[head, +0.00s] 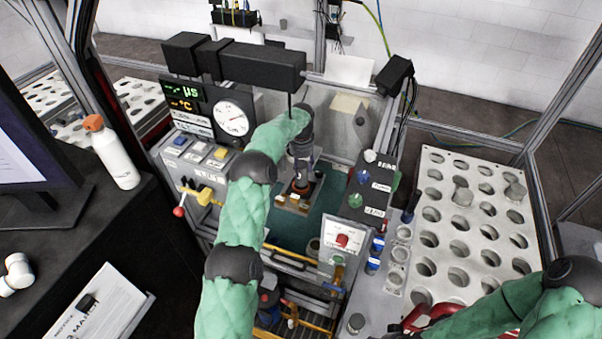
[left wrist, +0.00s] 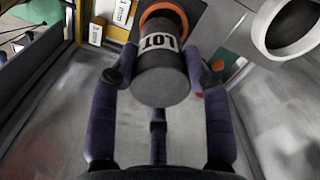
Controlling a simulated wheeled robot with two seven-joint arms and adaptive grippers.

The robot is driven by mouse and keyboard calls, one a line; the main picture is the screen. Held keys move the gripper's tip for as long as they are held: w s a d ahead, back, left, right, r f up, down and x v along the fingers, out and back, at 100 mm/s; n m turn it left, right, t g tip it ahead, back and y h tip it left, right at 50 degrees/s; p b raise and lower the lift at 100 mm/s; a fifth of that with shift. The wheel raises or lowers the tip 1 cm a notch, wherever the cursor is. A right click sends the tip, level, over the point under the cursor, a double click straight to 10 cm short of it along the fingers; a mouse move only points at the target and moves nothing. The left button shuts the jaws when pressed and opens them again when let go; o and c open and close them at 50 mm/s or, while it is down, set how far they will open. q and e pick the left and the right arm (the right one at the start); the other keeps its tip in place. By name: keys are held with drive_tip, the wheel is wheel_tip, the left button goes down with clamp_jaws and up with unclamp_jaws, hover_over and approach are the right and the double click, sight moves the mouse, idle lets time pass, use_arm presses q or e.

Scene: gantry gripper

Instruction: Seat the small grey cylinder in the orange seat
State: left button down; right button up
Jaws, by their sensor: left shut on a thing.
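The small grey cylinder (left wrist: 163,85), with a white LOT label, is between the fingers of my left gripper (left wrist: 160,76) in the left wrist view. The fingers close on its sides. The orange seat (left wrist: 163,6) shows as a ring around the far end of the cylinder; I cannot tell how deep the cylinder sits in it. In the head view my left gripper (head: 301,170) points down just above the orange seat (head: 300,188), inside the gantry cell. There the gripper largely hides the cylinder. My right arm comes in at the lower right; its gripper is not visible.
The dark gantry beam (head: 262,65) hangs above and behind my left arm. A control panel with a gauge (head: 234,118) stands left, and a panel with a red knob (head: 342,240) right. A white tray with round holes (head: 478,232) is further right.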

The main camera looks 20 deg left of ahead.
use_arm(q)
drive_tip(key=shift+w+a+f, duration=0.2)
drive_tip(key=shift+w+f, duration=0.05)
drive_tip(key=shift+f, duration=1.55)
drive_tip(key=shift+f, duration=0.1)
drive_tip(key=c, duration=0.6)
unclamp_jaws()
drive_tip(key=shift+f, duration=0.1)
wheel_tip(320, 180, up, 12)
drive_tip(key=shift+r+p, duration=0.15)
drive_tip(key=shift+p, duration=0.5)
